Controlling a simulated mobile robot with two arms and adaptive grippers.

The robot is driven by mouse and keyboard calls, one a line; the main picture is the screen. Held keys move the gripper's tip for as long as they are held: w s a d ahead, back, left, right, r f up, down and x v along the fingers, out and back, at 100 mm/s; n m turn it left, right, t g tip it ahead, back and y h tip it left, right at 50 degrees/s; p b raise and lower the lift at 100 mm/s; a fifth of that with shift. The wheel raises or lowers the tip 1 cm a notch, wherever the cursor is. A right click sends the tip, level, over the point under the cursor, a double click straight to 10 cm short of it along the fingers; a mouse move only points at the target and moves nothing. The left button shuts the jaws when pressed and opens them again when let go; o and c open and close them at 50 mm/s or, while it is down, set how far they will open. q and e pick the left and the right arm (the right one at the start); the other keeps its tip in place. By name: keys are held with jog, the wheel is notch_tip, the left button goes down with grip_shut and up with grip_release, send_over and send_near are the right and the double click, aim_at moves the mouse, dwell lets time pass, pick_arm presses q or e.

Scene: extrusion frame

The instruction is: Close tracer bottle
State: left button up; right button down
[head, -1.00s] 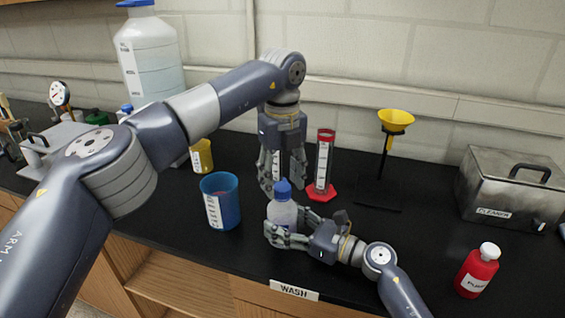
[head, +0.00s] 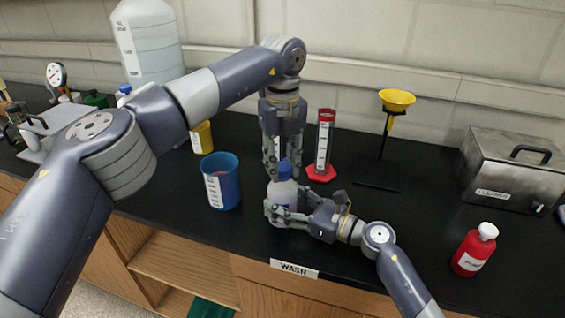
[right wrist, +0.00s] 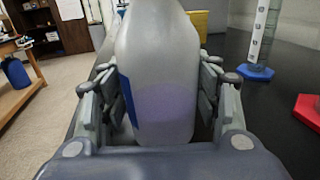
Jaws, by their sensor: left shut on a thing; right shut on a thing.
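The tracer bottle (head: 283,192) is a translucent bottle with a blue label, upright near the counter's front edge. My right gripper (head: 284,216) is shut around its lower body; the right wrist view shows the bottle (right wrist: 160,75) between both fingers, its top cut off. The blue cap (head: 285,169) sits at the bottle's top. My left gripper (head: 284,170) points down from above and is shut on the cap. Its fingers partly hide the cap's sides, so I cannot tell how tightly the cap sits on the neck.
A blue beaker (head: 221,183) stands left of the bottle. A red-based cylinder (head: 323,148) and a yellow funnel on a stand (head: 396,100) are behind to the right. A red bottle (head: 474,252) and a metal cleaner box (head: 512,170) are at right. The counter between is clear.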

pick_arm(q)
jog(key=m, duration=0.4)
jog(key=shift+m, duration=0.3)
jog(key=m, duration=0.4)
jog(key=shift+m, duration=0.4)
jog(key=m, duration=0.4)
jog(key=shift+m, duration=0.3)
jog(key=m, duration=0.3)
jog(key=o, duration=1.2)
jog(key=shift+r, duration=0.1)
jog(key=shift+r, duration=2.15)
